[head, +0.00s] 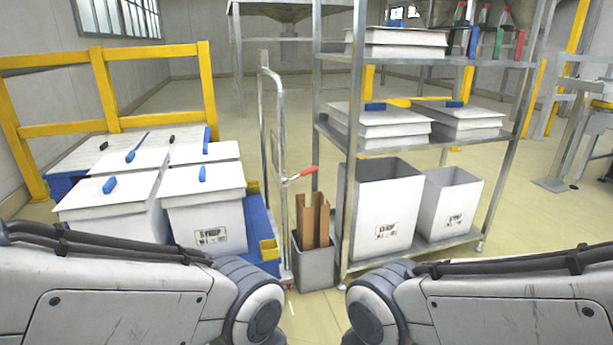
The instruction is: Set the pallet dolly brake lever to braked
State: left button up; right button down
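A red-handled lever (302,173) sticks out to the right from the upright metal handle frame (263,125), near the middle of the head view. It slopes slightly upward toward its red tip. The frame stands at the right end of a blue pallet or dolly base (259,230) that carries several white lidded boxes (205,205) with blue clips on top. My left and right arm links cross the bottom of the view. Both grippers are out of view, and nothing touches the lever.
A metal shelf rack (354,150) stands right of the lever, holding white boxes and lids. A grey bin (315,265) with brown cardboard stands between dolly and rack. Yellow railings (105,90) stand behind the boxes. Some bare floor (312,308) shows in front of the bin.

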aim_at(285, 181)
jog(key=u, duration=0.1)
jog(key=i, duration=0.95)
jog(key=z, duration=0.1)
